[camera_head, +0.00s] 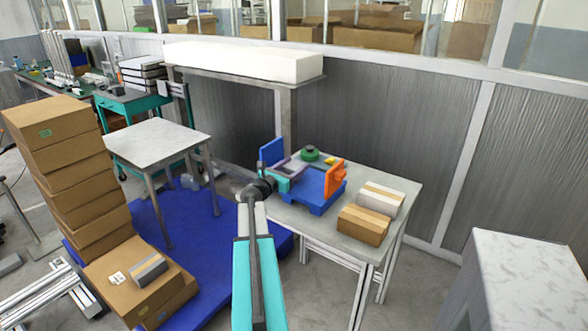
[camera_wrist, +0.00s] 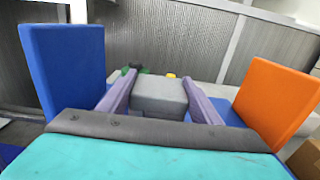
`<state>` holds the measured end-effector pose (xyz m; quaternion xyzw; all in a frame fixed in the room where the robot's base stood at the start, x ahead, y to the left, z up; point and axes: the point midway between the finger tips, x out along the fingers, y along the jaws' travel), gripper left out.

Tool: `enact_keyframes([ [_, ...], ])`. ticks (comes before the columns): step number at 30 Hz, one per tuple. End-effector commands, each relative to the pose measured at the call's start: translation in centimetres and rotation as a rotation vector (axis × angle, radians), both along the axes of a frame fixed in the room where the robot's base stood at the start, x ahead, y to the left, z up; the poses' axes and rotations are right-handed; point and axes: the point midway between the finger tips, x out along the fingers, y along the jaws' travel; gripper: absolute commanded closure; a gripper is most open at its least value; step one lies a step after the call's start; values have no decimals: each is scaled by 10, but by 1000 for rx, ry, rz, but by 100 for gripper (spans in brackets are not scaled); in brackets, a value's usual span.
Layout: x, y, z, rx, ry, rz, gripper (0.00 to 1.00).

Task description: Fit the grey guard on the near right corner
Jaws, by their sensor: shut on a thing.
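My gripper (camera_wrist: 160,100) has two purple fingers, shut on a grey block-like piece, the grey guard (camera_wrist: 160,90). In the head view my gripper (camera_head: 297,166) reaches over the blue base (camera_head: 316,207) on the white-topped table. An upright blue panel (camera_head: 271,152) stands at the left, and an upright orange panel (camera_head: 336,178) at the right. In the wrist view the blue panel (camera_wrist: 66,70) and orange panel (camera_wrist: 275,98) flank the held guard, apart from it. My arm hides part of the base; I cannot tell whether the guard touches it.
A round dark green object (camera_head: 310,154) and a small yellow piece (camera_head: 331,160) lie behind the base. Two cardboard boxes, one brown (camera_head: 362,226) and one pale-topped (camera_head: 381,199), stand to its right. A shelf (camera_head: 240,78) with a white block hangs behind. Bare tabletop (camera_head: 398,183) shows at the right.

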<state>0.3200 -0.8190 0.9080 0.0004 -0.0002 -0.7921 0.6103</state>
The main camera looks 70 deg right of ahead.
Motion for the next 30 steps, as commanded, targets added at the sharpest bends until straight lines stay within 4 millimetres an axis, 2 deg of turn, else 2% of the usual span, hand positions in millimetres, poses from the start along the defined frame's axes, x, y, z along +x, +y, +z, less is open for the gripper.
enact_keyframes([
  [9,0,0,31,-3,-1,1,68],
  [30,-33,83,38,-1,0,1,68],
])
